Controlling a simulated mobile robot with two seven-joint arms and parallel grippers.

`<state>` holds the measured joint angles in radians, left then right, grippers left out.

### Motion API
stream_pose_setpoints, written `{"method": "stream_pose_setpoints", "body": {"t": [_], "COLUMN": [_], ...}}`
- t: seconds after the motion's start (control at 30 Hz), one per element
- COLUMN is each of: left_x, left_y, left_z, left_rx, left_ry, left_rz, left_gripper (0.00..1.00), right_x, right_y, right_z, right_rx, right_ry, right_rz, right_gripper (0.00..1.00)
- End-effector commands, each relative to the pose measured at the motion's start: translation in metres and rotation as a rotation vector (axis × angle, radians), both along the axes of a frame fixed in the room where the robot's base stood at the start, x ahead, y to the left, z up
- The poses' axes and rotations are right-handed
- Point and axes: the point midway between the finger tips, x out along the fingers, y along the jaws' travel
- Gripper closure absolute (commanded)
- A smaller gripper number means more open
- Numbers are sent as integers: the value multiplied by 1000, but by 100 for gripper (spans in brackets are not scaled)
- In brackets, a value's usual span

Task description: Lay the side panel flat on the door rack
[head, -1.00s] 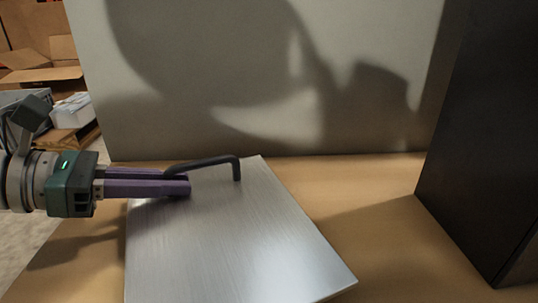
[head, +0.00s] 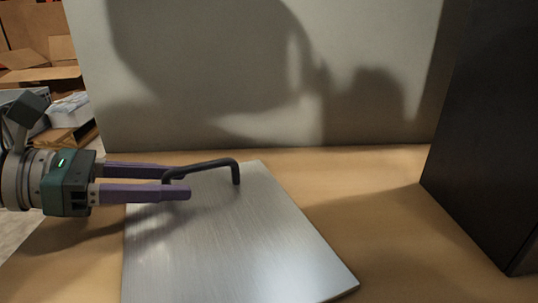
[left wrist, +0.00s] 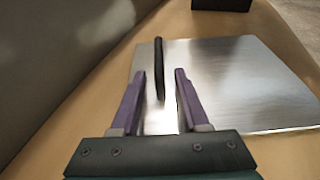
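The side panel (head: 235,235) is a flat brushed-metal plate with a dark bar handle (head: 205,163) near its far edge. It lies flat on a wooden surface (head: 385,215). My left gripper (head: 178,182) is open, its purple fingers apart on either side of the handle's left end. In the left wrist view the panel (left wrist: 245,90) lies below the fingers, and the handle (left wrist: 159,70) runs into the gap between the fingertips (left wrist: 160,74), with space on both sides. My right gripper is not in view. I cannot tell whether the wooden surface is the door rack.
A pale wall (head: 270,80) stands behind the wooden surface. A tall black cabinet (head: 485,140) stands at the right. Open cardboard boxes (head: 40,75) are at the far left. Bare wood lies between the panel and the cabinet.

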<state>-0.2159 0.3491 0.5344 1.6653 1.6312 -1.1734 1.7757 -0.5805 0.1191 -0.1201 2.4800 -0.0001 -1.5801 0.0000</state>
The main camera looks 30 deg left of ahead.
Motion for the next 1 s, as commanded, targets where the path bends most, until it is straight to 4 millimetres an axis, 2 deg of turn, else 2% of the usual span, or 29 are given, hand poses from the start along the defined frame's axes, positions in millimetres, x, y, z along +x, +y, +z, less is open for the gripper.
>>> {"method": "stream_pose_setpoints", "body": {"t": [0.27,0.37,0.7,0.83,1.0], "left_x": [-1,-6,-55,-68,-75], "left_y": [0,4,43,54,58], "left_z": [-2,2,24,28,29], "left_rx": [3,3,1,0,1], "left_ry": [4,7,6,5,2], "left_rz": [-1,0,1,1,-2], "left_gripper": [51,51,51,51,51], "right_x": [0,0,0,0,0], "right_y": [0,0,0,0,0], "right_z": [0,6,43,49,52], "right_rx": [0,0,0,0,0], "right_ry": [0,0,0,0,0], "right_rz": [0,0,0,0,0], "right_gripper": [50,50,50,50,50]}}
